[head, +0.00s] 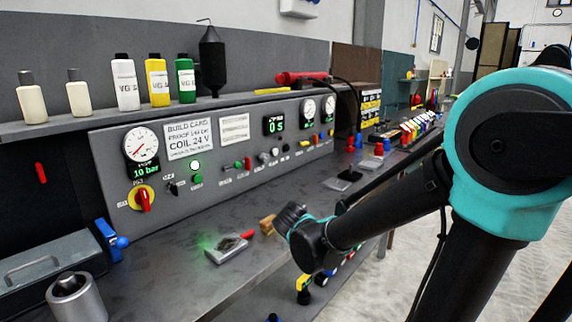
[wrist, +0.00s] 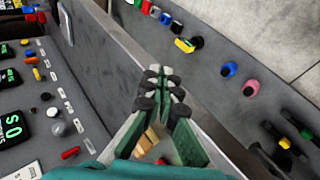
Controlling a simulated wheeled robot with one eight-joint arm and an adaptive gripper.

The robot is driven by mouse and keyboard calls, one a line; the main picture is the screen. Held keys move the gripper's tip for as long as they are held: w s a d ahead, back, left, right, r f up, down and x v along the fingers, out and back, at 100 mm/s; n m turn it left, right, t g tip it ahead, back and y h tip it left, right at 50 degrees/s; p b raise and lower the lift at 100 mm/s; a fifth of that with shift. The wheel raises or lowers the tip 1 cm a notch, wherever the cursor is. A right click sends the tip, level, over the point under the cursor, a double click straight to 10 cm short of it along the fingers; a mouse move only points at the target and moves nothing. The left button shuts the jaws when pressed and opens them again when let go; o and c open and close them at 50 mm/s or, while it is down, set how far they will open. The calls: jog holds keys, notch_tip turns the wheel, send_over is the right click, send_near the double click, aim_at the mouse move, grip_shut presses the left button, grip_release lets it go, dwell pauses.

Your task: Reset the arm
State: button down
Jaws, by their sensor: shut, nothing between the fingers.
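My gripper (wrist: 162,95) shows in the wrist view with its dark fingertips together and nothing between them. It is over the edge of the grey workbench (head: 160,255). In the head view my black and teal arm reaches in from the right, and the fingers cannot be made out there. A wooden block (head: 267,225) lies on the bench just left of my wrist. A small metal fixture (head: 228,248) with a red handle and a green glow lies further left.
A control panel (head: 225,130) with gauges, knobs and a red rotary switch stands along the back of the bench. Bottles (head: 157,80) line the shelf above. A metal cylinder (head: 75,297) stands at the front left. Several coloured parts sit below the bench edge (wrist: 228,70).

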jog(key=s+d+f+m+g+y, duration=0.1)
jog(key=s+d+f+m+g, duration=0.1)
jog(key=s+d+f+m, duration=0.2)
jog(key=s+d+f+m+g+y, duration=0.2)
jog(key=s+d+f+m, duration=0.3)
jog(key=s+d+m, duration=0.3)
jog(key=s, duration=0.4)
jog(key=shift+s, duration=0.2)
dwell(1.0)
